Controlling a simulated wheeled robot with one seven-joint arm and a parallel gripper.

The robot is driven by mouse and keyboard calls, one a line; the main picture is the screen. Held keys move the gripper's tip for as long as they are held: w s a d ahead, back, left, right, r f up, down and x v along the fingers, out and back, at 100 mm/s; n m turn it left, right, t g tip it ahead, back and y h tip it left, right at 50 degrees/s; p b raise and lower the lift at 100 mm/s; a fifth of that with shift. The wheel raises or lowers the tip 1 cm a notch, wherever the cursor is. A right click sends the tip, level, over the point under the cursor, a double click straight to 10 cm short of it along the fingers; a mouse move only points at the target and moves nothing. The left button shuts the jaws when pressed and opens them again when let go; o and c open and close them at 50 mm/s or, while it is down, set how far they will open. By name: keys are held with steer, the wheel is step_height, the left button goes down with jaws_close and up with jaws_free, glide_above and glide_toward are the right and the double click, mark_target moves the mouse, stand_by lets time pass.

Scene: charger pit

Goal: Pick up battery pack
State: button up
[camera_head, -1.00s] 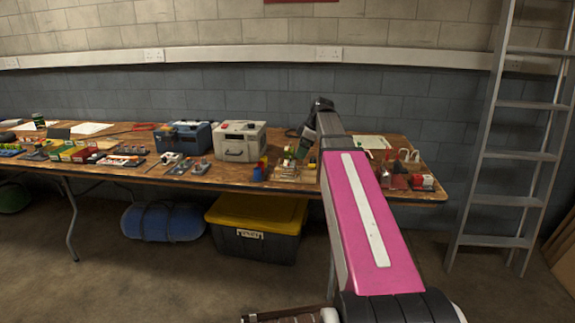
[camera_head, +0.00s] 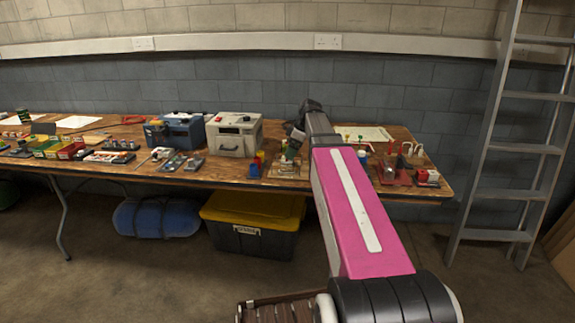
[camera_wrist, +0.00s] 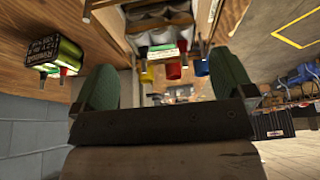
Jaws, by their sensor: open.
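My gripper (camera_wrist: 165,70) is open in the wrist view, with a green finger at each side and nothing held between them. A black and green box with pale lettering (camera_wrist: 50,60), which looks like the battery pack, stands on the wooden table at upper left. It is outside the jaws, beyond the left finger, and appears upside down in this view. In the head view my gripper (camera_head: 296,134) hangs over the right part of the table, mostly hidden by my arm. A small green item there is partly covered, and I cannot tell whether it is the pack.
A holder with grey cylinders (camera_wrist: 165,25) and red, blue and yellow pieces lies beyond the fingers. The table (camera_head: 215,178) also bears a cream box (camera_head: 234,134) and a blue box (camera_head: 175,131). A yellow-lidded bin (camera_head: 252,207) is below; a ladder (camera_head: 508,150) stands right.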

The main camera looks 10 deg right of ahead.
mark_target(288, 161)
steer(key=shift+x, duration=2.55)
steer(key=shift+s, duration=0.15)
steer(key=c, duration=1.3)
